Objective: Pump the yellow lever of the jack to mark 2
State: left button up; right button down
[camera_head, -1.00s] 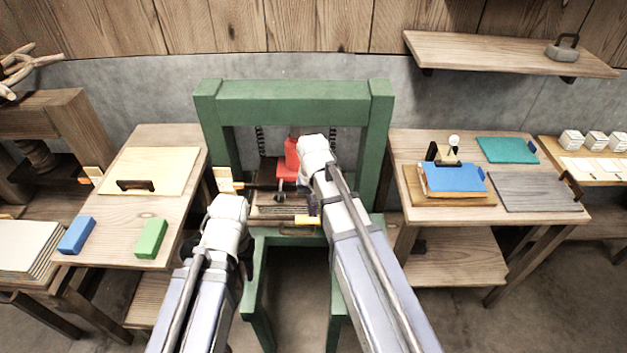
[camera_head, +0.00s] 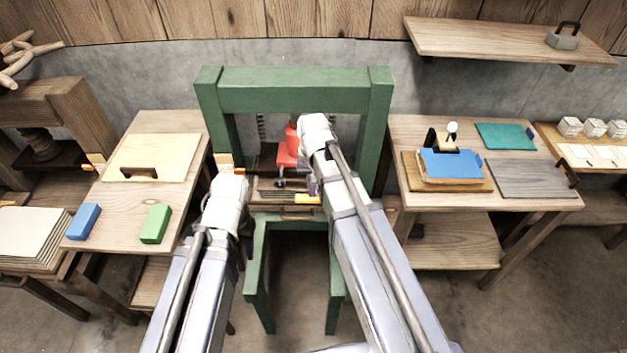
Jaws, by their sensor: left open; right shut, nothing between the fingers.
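The red jack (camera_head: 287,155) stands inside the green press frame (camera_head: 290,84), partly behind my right arm. The lever's yellow end (camera_head: 307,198) sticks out at the front of the press, just above its lower front edge. My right gripper (camera_head: 313,187) is shut and empty, close above the yellow end; its fingers are mostly hidden by my arm, and I cannot tell whether they touch the lever. My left gripper (camera_head: 246,222) is open at the left of the press, mostly hidden behind its wrist, apart from the lever. Jack marks are not readable.
A left table holds a board with a handle (camera_head: 152,158), a blue block (camera_head: 83,222) and a green block (camera_head: 155,223). A right table holds a blue stack (camera_head: 452,164), a teal sheet (camera_head: 506,136) and a grey board (camera_head: 530,178). The floor between the green legs is clear.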

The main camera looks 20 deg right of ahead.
notch_tip(320, 180, down, 12)
jog(key=b, duration=1.1)
notch_tip(320, 180, up, 14)
jog(key=p, duration=1.4)
jog(key=shift+r, duration=0.1)
dwell(0.7)
jog(key=shift+r, duration=0.1)
notch_tip(320, 180, up, 6)
jog(key=p, duration=0.6)
